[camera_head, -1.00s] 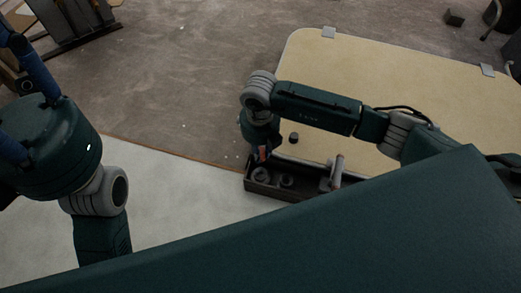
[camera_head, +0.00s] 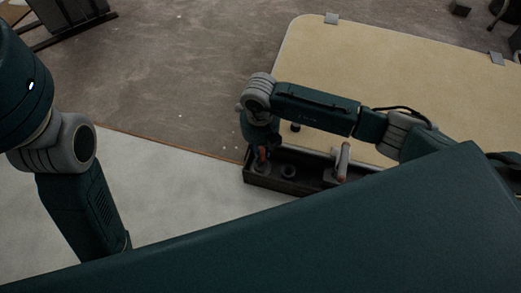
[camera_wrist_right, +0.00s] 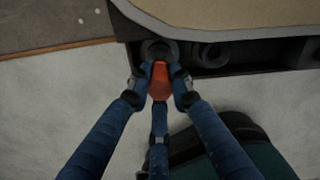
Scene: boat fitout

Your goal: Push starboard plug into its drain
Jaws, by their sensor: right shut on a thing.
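My right gripper (camera_head: 262,157) is shut on an orange-red plug (camera_wrist_right: 159,80), with its blue fingers on either side of it. The plug also shows as a small red spot in the head view (camera_head: 263,152). It is at the left end of a dark open trough (camera_head: 315,187). A round drain ring (camera_wrist_right: 158,47) lies just beyond the plug in the wrist view. I cannot tell whether the plug's lower end is inside the ring. A second ring (camera_wrist_right: 210,55) is to its right, also in the head view (camera_head: 288,171). My left gripper is out of view.
A grey upright handle with an orange-brown end (camera_head: 343,160) stands in the trough, right of the rings. White floor (camera_head: 180,190) at left is clear.

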